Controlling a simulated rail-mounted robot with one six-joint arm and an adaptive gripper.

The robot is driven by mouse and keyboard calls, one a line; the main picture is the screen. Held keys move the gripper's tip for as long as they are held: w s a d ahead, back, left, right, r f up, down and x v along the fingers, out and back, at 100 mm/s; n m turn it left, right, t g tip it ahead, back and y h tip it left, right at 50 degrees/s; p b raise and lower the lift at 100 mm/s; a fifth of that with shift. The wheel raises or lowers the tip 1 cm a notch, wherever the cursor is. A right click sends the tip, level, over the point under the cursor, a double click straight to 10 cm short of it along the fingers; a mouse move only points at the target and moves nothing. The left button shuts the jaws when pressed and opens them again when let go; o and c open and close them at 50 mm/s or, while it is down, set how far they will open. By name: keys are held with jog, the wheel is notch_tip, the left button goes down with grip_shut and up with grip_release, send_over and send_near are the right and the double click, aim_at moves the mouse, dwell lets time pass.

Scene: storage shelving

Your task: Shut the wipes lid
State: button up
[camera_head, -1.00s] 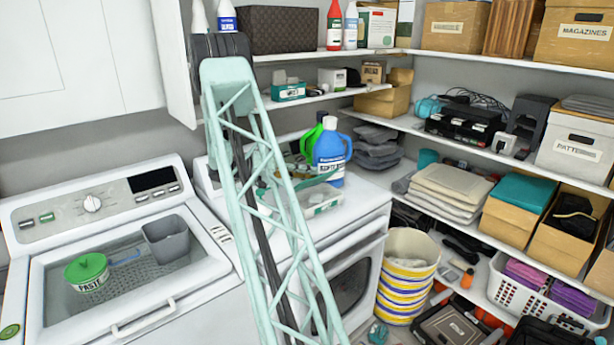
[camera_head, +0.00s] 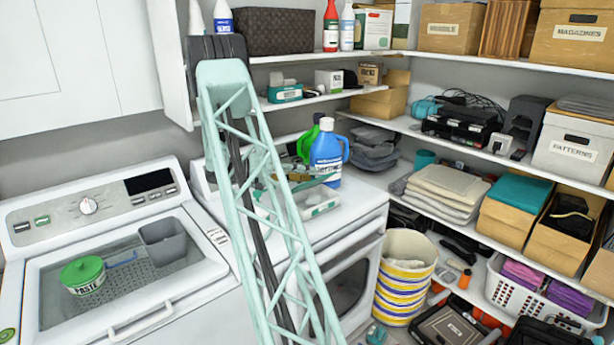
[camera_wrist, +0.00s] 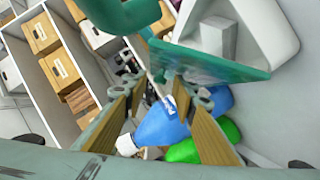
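The wipes box is a white tub (camera_head: 322,208) on top of the right-hand white machine, partly hidden behind my arm. Its teal lid (camera_head: 318,180) appears raised and tilted above it. In the wrist view the teal lid (camera_wrist: 215,68) shows as a flat panel by the white tub (camera_wrist: 280,30). My gripper (camera_wrist: 159,84) is open, with its two tan-padded fingers apart and nothing visible between them. The lid is very close to the right fingertip; I cannot tell whether they touch. In the head view my gripper is mostly hidden by the arm lattice.
A blue bottle (camera_head: 327,158) and a green bottle (camera_head: 308,143) stand just behind the tub. Folded grey cloths (camera_head: 375,150) lie to the right. A shelf above holds a teal box (camera_head: 285,93). A striped bucket (camera_head: 405,270) stands right of the machine.

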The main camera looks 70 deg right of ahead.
jog(key=shift+w+a, duration=0.1)
jog(key=v, duration=1.1)
jog(key=shift+w+a+r, duration=0.15)
jog(key=shift+w+a, duration=0.05)
jog(key=shift+w, duration=0.05)
jog(key=shift+c, duration=0.5)
